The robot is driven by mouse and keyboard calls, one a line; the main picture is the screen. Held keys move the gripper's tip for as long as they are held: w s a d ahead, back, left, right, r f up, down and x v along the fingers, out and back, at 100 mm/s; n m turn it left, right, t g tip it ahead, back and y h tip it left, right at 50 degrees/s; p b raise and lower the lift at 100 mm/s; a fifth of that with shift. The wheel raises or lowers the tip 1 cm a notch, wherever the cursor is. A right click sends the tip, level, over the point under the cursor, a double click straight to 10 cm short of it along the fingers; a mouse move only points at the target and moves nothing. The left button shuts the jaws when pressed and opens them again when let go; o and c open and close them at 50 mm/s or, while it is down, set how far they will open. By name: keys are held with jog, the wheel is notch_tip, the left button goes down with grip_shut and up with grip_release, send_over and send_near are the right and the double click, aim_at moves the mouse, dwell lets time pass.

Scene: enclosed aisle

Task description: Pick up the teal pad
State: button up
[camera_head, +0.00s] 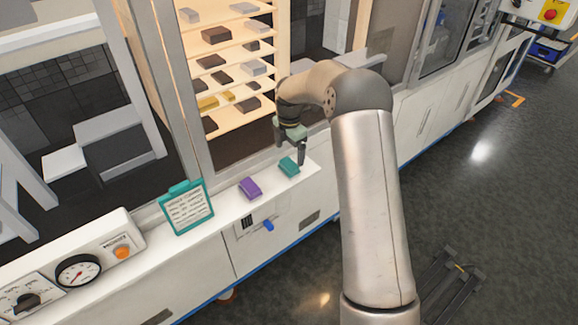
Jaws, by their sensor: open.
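The teal pad (289,167) is a small block lying on the white ledge, near the ledge's right end. My gripper (291,154) points down just above and beside the pad, with one finger visible to the pad's right. It is open and holds nothing that I can see. Whether a finger touches the pad cannot be told from this view. A purple pad (250,188) lies to the left on the same ledge, apart from the teal one.
A teal clipboard (187,207) stands on the ledge further left, near a panel with a gauge (78,271) and an orange button (122,252). Lit shelves (228,75) with several small blocks rise behind the ledge. The dark floor (470,200) at right is mostly clear.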

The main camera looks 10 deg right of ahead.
aim_at(289, 163)
jog(key=shift+s+a+f+p, duration=0.15)
jog(key=shift+f+p, duration=0.4)
jog(key=shift+f, duration=1)
jog(key=shift+s+f+p, duration=0.1)
jog(key=shift+f+p, duration=0.4)
jog(key=shift+f, duration=1.05)
jog(key=shift+c, duration=0.3)
jog(key=c, duration=1)
